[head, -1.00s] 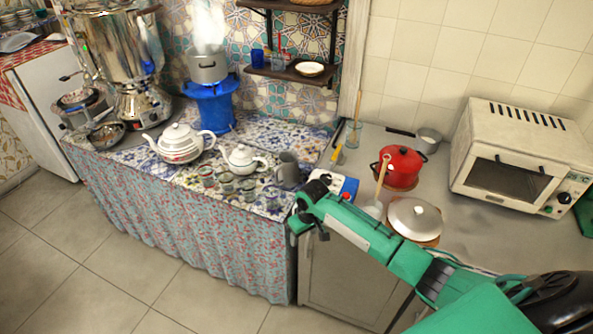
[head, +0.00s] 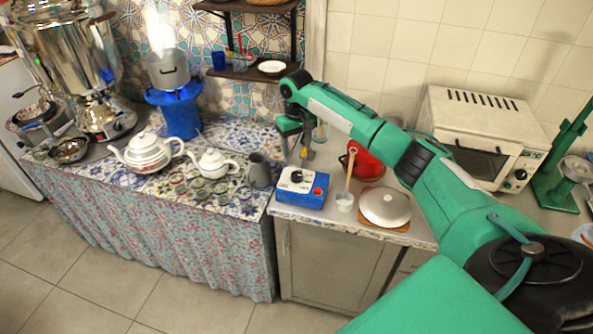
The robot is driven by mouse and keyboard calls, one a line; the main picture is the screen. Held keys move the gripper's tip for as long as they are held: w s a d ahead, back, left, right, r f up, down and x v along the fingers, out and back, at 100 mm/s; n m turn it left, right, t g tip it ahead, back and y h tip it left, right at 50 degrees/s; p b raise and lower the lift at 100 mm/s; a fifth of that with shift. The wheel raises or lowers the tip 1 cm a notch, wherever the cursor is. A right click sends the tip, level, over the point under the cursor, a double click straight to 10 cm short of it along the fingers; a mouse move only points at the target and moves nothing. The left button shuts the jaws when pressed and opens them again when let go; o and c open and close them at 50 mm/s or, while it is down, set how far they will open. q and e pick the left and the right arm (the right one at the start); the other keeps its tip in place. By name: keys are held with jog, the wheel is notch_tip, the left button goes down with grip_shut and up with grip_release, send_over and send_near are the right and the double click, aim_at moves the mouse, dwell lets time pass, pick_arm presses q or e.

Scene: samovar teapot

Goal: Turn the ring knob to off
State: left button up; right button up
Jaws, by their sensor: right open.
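A small blue box (head: 300,199) with a white top panel stands at the front left corner of the grey counter. A dark round knob (head: 296,176) sits on its panel beside a red button (head: 317,191). Which way the knob points is too small to tell. My right gripper (head: 297,153) hangs down above and just behind the box, apart from the knob. It is open, with nothing seen between its fingers. My left gripper is not in view.
A steaming pot (head: 169,70) stands on a blue burner (head: 180,108) to the left. Teapots and glasses are on the tiled table.

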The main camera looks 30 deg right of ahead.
aim_at(297, 174)
notch_tip(297, 174, down, 10)
jog(key=shift+r+p, duration=0.1)
jog(key=shift+p, duration=1.15)
jog(key=shift+f, duration=0.8)
jog(key=shift+c, duration=0.5)
jog(key=c, duration=0.9)
